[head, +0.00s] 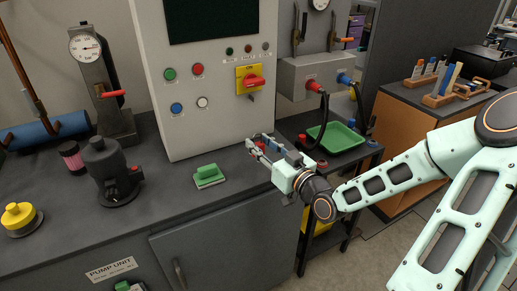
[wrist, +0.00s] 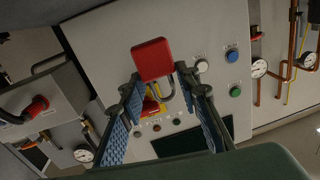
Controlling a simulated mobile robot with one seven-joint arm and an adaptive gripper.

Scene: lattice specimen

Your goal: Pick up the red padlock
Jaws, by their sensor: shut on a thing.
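The red padlock (wrist: 153,58) shows in the wrist view as a red block with a grey metal shackle (wrist: 172,95). It sits between the fingertips of my gripper (wrist: 157,78), whose blue-padded fingers are closed on it. In the head view my gripper (head: 258,146) is held in the air in front of the control panel, above the right part of the dark bench. There the padlock is small and mostly hidden by the fingers.
A grey control panel (head: 210,120) with buttons and a red-and-yellow switch (head: 250,79) stands behind. A green block (head: 208,176) lies on the bench left of my gripper. A green tray (head: 335,138) is on the right. A black pump-like unit (head: 110,170) stands on the left.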

